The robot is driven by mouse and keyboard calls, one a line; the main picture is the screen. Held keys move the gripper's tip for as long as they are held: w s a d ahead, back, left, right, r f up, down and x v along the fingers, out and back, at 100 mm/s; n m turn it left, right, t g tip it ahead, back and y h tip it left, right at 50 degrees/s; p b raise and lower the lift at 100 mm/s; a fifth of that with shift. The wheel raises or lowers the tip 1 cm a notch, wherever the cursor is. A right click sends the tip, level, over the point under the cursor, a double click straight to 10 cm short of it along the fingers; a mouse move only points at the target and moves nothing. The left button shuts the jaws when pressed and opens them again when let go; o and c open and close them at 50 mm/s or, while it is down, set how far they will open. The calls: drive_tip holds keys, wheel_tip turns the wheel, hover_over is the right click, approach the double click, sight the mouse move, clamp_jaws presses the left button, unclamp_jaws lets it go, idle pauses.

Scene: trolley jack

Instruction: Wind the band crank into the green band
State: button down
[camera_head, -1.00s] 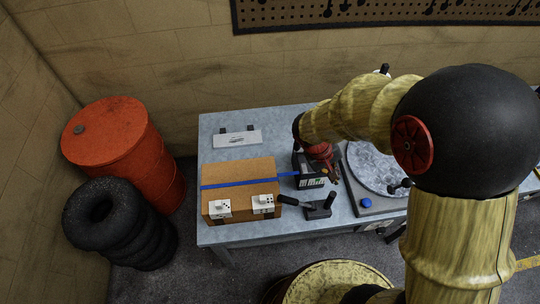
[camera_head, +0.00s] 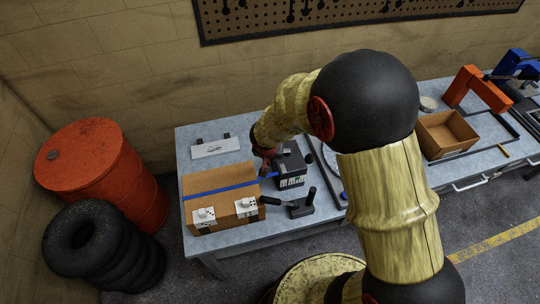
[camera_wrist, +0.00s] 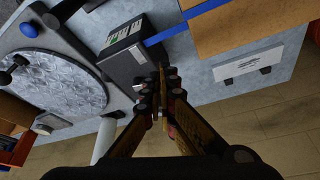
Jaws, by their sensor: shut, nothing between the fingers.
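A dark box (camera_head: 291,167) with a pale label on its front stands right of a cardboard carton (camera_head: 218,180) with a blue band (camera_head: 212,187) across it. The band runs on to the dark box. In the wrist view the dark box (camera_wrist: 133,64) shows a label with a small green patch. A black handle (camera_head: 269,201) reaches from the carton side towards a black lever stand (camera_head: 303,208); I cannot tell which part is the band crank. My gripper (camera_wrist: 163,72) is shut and empty, beside the dark box near the blue band. In the head view my arm partly hides it.
A white plate (camera_head: 215,148) lies behind the carton. A round metal disc (camera_wrist: 50,75) on a grey base sits beyond the dark box. An open box (camera_head: 445,133) and an orange frame (camera_head: 478,88) stand further right. A drum (camera_head: 105,172) and tyres (camera_head: 95,245) are on the floor.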

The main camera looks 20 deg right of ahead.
drive_tip(key=w+d+f+p, duration=0.1)
drive_tip(key=w+d+f, duration=0.1)
drive_tip(key=w+f, duration=0.2)
drive_tip(key=shift+w+d+p, duration=0.15)
drive_tip(key=shift+w+p, duration=0.15)
drive_tip(key=shift+w, duration=0.3)
drive_tip(key=shift+f, duration=0.15)
drive_tip(key=shift+w+a+m+h+b, duration=0.3)
drive_tip(key=shift+w+m+b, duration=0.5)
drive_tip(key=shift+b, duration=1.2)
